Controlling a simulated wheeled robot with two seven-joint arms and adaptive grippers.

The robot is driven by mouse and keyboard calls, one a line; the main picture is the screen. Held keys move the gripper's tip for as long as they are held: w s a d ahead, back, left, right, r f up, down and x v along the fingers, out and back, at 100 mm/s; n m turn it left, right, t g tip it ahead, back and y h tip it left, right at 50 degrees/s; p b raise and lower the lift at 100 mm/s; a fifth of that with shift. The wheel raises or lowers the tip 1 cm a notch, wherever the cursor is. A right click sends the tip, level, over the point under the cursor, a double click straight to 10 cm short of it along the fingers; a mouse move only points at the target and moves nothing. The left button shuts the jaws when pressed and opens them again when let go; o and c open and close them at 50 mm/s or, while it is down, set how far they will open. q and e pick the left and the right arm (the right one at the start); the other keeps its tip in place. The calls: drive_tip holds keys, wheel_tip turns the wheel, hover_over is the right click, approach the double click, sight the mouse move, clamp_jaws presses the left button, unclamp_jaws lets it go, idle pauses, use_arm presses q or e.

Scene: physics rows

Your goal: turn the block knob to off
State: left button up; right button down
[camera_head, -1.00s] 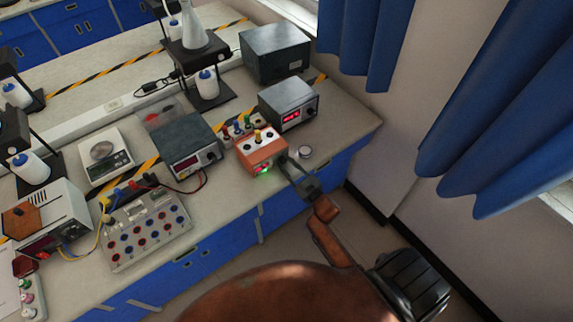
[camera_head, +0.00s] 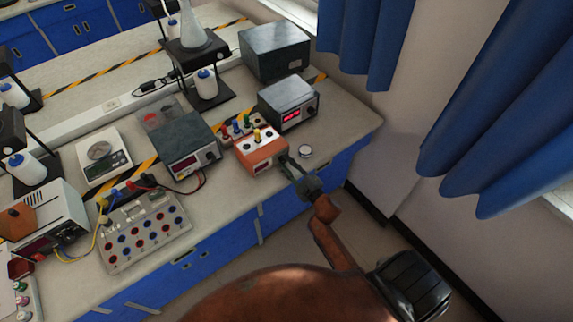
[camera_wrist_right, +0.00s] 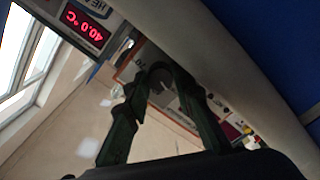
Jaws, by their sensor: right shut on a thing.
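The block is an orange box (camera_head: 254,151) with coloured caps on its white top. It stands near the front edge of the bench. Its front shows a dim red display, with no green glow. My right gripper (camera_head: 285,160) is at the block's front right corner, shut on the knob. In the right wrist view, the fingers (camera_wrist_right: 160,72) close around a dark, round knob-like shape by a pale panel with an orange edge. The knob's pointer is hidden by the fingers. My left gripper is not in view.
A grey instrument (camera_head: 288,98) with a lit red display stands behind the block. Another grey instrument (camera_head: 186,140) is to its left. Bare bench lies to the right.

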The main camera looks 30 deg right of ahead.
idle(0.5)
drive_tip(key=c, duration=1.7)
unclamp_jaws()
drive_tip(key=shift+o, duration=0.2)
drive_tip(key=shift+f, duration=0.1)
